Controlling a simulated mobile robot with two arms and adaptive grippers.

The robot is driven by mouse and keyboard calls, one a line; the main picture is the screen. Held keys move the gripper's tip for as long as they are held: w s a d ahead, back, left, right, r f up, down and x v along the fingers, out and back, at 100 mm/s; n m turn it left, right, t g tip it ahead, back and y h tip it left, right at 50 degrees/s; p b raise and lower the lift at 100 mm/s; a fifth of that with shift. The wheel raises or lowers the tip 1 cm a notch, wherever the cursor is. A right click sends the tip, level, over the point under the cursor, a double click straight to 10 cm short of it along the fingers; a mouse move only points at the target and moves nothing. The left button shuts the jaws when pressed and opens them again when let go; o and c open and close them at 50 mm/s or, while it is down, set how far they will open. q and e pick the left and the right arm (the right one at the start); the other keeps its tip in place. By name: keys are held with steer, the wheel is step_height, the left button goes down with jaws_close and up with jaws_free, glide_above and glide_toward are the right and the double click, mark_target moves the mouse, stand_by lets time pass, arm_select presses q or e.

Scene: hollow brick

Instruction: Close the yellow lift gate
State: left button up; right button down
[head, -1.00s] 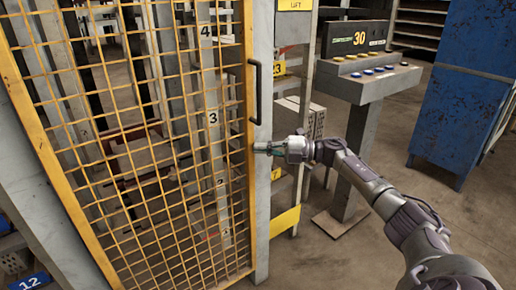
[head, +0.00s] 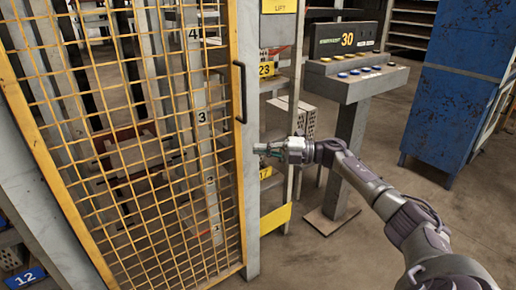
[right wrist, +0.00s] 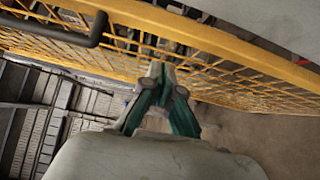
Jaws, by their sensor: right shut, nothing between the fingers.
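The yellow lift gate (head: 238,190) is a tall mesh panel in a yellow frame, filling the left of the head view. Its right edge lines up beside a grey post (head: 250,215); I cannot tell whether a gap remains. A black bar handle (head: 242,92) is on that edge. In the right wrist view the gate's frame (right wrist: 205,38) crosses the top, with the handle (right wrist: 65,33) at upper left. My right gripper (head: 258,149) is shut and empty, below the handle and in front of the post in the picture. Its fingertips (right wrist: 160,72) overlap the mesh; contact is unclear. My left gripper is out of view.
A grey control console (head: 350,85) with buttons and a display reading 30 stands right of the post. A blue cabinet (head: 450,90) is at the far right. Stacked hollow bricks (head: 300,118) sit behind the post. Concrete floor (head: 330,255) is clear in front.

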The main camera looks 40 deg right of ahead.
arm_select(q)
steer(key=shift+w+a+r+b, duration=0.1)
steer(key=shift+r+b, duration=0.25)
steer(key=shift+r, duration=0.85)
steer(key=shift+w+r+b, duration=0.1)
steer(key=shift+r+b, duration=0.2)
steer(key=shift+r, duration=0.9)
arm_select(e)
steer(key=s+d, duration=0.2)
steer(key=d, duration=0.6)
steer(key=shift+d+f, duration=0.2)
steer(key=shift+f, duration=0.15)
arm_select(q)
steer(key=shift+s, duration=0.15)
